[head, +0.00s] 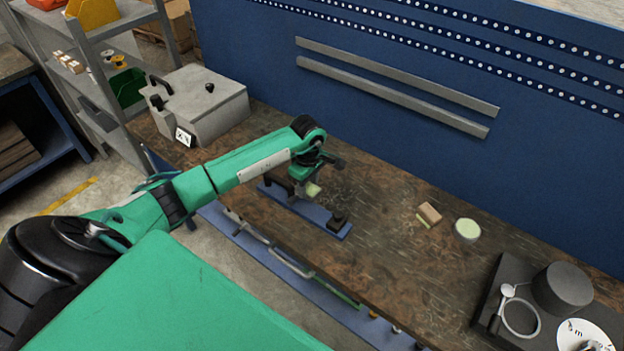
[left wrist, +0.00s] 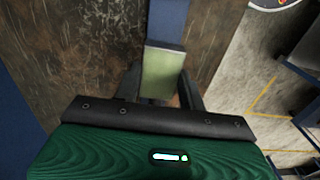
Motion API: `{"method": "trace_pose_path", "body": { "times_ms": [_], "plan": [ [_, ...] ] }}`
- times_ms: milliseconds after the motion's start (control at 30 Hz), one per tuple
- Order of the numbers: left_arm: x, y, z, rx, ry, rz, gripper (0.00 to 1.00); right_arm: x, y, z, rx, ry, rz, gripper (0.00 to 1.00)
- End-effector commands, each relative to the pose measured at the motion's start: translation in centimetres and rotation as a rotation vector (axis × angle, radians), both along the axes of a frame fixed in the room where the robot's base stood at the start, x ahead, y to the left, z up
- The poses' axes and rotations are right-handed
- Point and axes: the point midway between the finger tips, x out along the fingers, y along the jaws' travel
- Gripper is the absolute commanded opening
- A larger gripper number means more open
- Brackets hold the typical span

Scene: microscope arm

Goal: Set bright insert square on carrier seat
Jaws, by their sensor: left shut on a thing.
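My left gripper (head: 308,180) is over the workbench and points down. It is shut on the bright insert (head: 314,190), a pale yellow-green block. In the left wrist view the insert (left wrist: 162,74) sits between the two dark fingers of the gripper (left wrist: 160,88). Below it lies the long blue carrier (head: 312,211), near the bench's front edge; a strip of it also shows in the left wrist view (left wrist: 168,20). A black block (head: 337,221) stands at the carrier's right end. The seat under the insert is hidden, and I cannot tell whether they touch.
A brown-and-pale-green block (head: 429,213) and a round pale green dish (head: 467,230) lie to the right on the bench (head: 385,245). A dark tray (head: 488,296) is at far right. A grey case (head: 205,103) stands at the left end. Blue wall behind.

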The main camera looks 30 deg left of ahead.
Motion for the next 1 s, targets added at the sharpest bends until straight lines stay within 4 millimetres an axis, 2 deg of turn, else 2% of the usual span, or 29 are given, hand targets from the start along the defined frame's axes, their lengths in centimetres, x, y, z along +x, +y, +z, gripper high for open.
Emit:
{"method": "trace_pose_path", "body": {
  "times_ms": [267, 367, 600, 1000],
  "plan": [
    [0.0, -0.1, -3.1, -0.003, 0.0, 0.0, 0.0, -2.7, 0.0, -1.6, -0.001, 0.033, 0.002, 0.6],
    [0.0, 0.0, -4.1, -0.002, -0.001, 0.001, 0.0, -2.4, -0.2, -2.0, -0.003, 0.03, 0.003, 0.6],
    [0.0, 0.0, -5.7, -0.001, -0.001, 0.0, 0.0, -0.5, -0.5, -2.6, -0.006, 0.006, 0.002, 0.6],
    [0.0, 0.0, -6.0, 0.0, -0.002, 0.0, 0.0, -1.1, -0.7, -2.7, -0.008, 0.013, 0.001, 0.6]
  ]
}}
